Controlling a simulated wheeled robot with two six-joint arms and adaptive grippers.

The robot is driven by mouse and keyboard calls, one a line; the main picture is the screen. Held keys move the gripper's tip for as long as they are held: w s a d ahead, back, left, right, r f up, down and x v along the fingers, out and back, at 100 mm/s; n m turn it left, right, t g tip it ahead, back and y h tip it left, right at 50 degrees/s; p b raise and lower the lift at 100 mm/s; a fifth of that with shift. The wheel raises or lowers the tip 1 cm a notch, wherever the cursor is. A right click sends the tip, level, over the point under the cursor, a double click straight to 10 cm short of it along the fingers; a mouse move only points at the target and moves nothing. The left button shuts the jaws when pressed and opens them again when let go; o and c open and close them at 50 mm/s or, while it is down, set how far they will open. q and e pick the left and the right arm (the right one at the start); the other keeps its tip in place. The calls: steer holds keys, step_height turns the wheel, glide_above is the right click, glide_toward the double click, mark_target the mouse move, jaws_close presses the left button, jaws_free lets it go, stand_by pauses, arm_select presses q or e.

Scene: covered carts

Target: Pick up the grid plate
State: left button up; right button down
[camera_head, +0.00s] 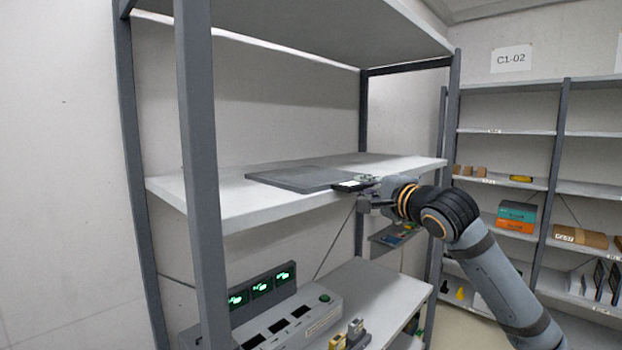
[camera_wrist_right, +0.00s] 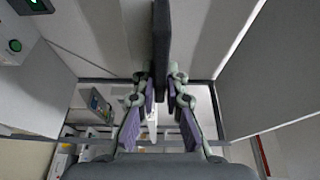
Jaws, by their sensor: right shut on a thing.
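The grid plate (camera_head: 295,179) is a flat dark grey plate lying level at the middle white shelf, its right end towards the front edge. Any grid pattern is too small to make out. My right gripper (camera_head: 354,184) reaches in from the right and is shut on the plate's near right edge. In the right wrist view the plate shows edge-on as a dark strip (camera_wrist_right: 161,42) between the two fingers (camera_wrist_right: 161,84). I cannot tell whether the plate touches the shelf or is slightly above it. My left gripper is not in view.
The middle shelf (camera_head: 230,202) is otherwise largely bare, with grey posts (camera_head: 197,150) at its corners and another shelf above. Below stands a console with green displays (camera_head: 262,287). A rack with boxes (camera_head: 515,218) stands at the right.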

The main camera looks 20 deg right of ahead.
steer(key=shift+r, duration=0.1)
step_height(320, 180, up, 10)
steer(key=shift+f+p, duration=0.25)
steer(key=shift+p, duration=0.8)
step_height(320, 180, up, 18)
steer(key=shift+r, duration=0.2)
